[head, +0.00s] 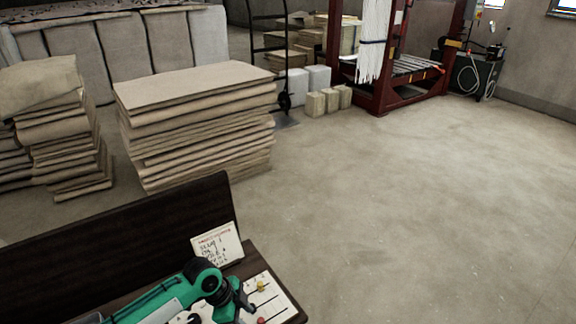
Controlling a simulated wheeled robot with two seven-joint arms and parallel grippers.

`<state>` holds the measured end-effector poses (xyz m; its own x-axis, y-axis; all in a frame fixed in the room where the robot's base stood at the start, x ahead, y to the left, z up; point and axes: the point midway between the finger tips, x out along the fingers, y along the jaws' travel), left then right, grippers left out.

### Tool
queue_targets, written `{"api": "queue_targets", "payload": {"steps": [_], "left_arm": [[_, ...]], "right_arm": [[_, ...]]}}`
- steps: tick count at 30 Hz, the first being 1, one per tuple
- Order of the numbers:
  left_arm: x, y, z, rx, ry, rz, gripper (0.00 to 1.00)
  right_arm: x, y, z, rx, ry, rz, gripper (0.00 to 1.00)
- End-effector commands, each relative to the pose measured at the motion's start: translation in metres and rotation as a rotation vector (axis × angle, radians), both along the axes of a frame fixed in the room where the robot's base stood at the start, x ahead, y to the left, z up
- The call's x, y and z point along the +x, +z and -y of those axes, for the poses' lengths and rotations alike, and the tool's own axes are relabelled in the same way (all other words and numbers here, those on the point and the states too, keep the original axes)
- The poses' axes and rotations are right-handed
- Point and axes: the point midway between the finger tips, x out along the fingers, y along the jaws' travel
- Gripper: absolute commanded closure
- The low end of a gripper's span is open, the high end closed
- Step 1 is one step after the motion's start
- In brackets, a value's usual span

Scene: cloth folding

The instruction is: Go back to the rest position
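A teal arm, apparently my left one, comes in from the bottom left over the dark wooden bench. Its dark end, seemingly my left gripper (240,302), is over a pale sheet on the bench's right end. Its fingers are too small and dark to show whether they are open or shut. Nothing can be made out hanging from it. My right gripper is not in view. No loose cloth shows on the visible part of the bench.
The bench's tall dark back panel (120,245) stands behind the arm. A small written card (217,246) leans there. Stacks of folded cloth (195,125) stand beyond. A red-framed machine (378,97) is at the back. The concrete floor (430,200) at right is clear.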

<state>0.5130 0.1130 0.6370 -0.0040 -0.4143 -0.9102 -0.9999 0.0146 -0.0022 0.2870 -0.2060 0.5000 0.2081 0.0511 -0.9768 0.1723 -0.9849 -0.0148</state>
Motion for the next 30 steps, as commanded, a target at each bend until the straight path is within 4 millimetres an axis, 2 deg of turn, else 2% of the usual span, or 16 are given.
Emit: {"api": "queue_targets", "payload": {"steps": [7, 14, 20, 30], "left_arm": [[-0.036, -0.032, 0.025, -0.04, 0.222, -0.028, 0.59], [-0.073, -0.062, 0.023, -0.052, 0.532, -0.068, 0.59], [-0.114, -0.091, 0.0, -0.023, 0.833, -0.115, 0.59], [-0.189, -0.126, -0.062, 0.094, 1.25, -0.158, 0.59]], "right_arm": [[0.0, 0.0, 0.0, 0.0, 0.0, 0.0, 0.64], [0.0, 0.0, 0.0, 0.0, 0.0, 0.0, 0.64], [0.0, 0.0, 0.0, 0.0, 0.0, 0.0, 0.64], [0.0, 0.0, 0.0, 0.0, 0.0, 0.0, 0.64]]}}
